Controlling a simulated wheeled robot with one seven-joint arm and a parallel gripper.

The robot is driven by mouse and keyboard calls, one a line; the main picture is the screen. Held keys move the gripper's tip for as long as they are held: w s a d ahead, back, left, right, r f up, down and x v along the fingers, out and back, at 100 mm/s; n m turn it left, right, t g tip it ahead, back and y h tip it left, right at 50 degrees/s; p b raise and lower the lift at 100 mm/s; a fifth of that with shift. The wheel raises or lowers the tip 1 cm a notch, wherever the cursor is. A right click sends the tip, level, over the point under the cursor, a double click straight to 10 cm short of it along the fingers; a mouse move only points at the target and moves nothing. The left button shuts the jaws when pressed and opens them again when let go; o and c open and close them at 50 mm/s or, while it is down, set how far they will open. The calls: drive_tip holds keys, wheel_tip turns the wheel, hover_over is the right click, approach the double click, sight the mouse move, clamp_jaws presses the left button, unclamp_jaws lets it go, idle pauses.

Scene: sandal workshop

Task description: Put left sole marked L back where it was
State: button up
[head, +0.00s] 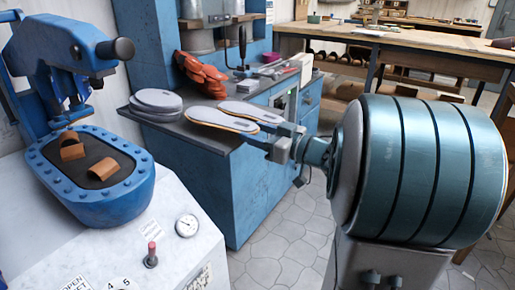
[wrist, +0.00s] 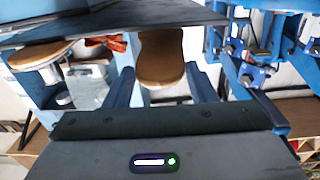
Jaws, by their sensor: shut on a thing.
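Two long soles with grey tops and tan edges show in the head view, side by side at the right end of the dark bench top. The nearer sole (head: 222,119) has its end at my gripper (head: 270,137), which appears shut on it. The wrist view shows a brown sole (wrist: 160,57) between my fingers (wrist: 170,88). The farther sole (head: 250,111) lies just behind it; a second sole also shows at the left of the wrist view (wrist: 40,54). No L mark is readable, and I cannot tell whether the held sole touches the bench.
Grey pads (head: 156,101) are stacked left on the blue bench (head: 222,180), near an orange-red bundle (head: 200,74). A blue press (head: 100,190) with brown pieces stands at the left. A wooden table (head: 430,42) is at the back. Floor is clear beside the bench.

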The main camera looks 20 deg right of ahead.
wheel_tip(320, 180, down, 3)
drive_tip(key=shift+f+b, duration=0.1)
drive_tip(key=shift+b, duration=0.5)
drive_tip(key=o, duration=0.8)
